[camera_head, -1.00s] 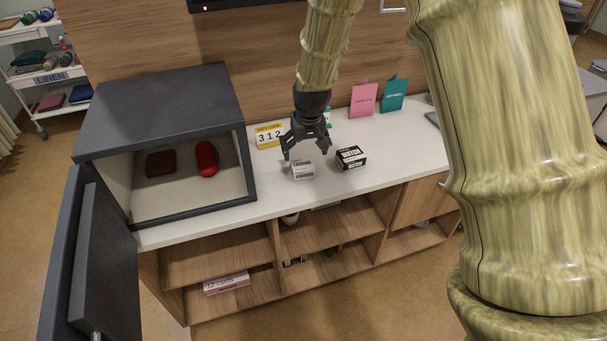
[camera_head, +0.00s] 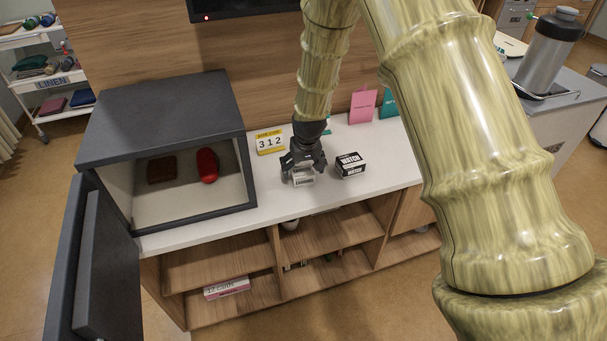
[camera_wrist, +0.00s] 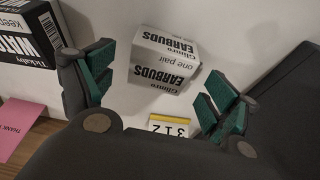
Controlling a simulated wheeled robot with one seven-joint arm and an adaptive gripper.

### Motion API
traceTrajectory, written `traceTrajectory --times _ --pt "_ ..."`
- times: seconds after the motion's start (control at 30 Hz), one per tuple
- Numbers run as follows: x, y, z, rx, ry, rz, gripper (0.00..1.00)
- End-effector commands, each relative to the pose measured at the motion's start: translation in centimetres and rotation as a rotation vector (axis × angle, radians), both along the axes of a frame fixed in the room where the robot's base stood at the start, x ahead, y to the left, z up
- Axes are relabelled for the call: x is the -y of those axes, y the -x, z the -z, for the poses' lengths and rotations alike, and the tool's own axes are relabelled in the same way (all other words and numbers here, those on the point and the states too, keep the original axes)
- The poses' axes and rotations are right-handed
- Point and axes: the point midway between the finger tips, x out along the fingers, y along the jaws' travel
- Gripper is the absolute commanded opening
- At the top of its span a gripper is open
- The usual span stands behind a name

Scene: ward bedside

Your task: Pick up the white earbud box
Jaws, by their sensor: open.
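The white earbud box (camera_head: 303,178) stands on the white counter, partly hidden by my gripper in the head view. In the wrist view the earbud box (camera_wrist: 165,62) shows its "EARBUDS" lettering and lies between and just beyond my open fingers. My gripper (camera_head: 303,166) is open, directly over the box. In the wrist view its green-padded fingertips (camera_wrist: 155,82) are spread on either side, and nothing is held. I cannot tell whether a finger touches the box.
A black-and-white watch box (camera_head: 350,165) stands close to the right of the earbud box. A yellow "312" calendar card (camera_head: 269,142) stands behind left. An open dark safe (camera_head: 165,106) holds a brown item and a red case (camera_head: 207,165). Pink and green cards (camera_head: 362,106) stand behind right.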

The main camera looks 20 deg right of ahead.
Motion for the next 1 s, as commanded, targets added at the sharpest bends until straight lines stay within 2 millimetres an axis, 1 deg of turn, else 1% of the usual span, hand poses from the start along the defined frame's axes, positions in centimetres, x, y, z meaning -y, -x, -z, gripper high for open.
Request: traceTrajectory --times 0.1,0.27,0.57,0.6,0.87,1.0 --pt "0.1 -0.3 1.2 -0.002 0.0 0.001 0.88" --pt "0.1 -0.7 2.3 -0.001 0.0 0.001 0.88" --pt "0.1 -0.8 2.6 0.0 0.0 0.0 0.88" --pt "0.1 -0.8 2.6 0.0 0.0 0.0 0.86" --pt "0.1 -0.8 2.6 0.0 0.0 0.0 0.38" --pt "0.1 -0.8 2.6 0.0 0.0 0.001 0.38"
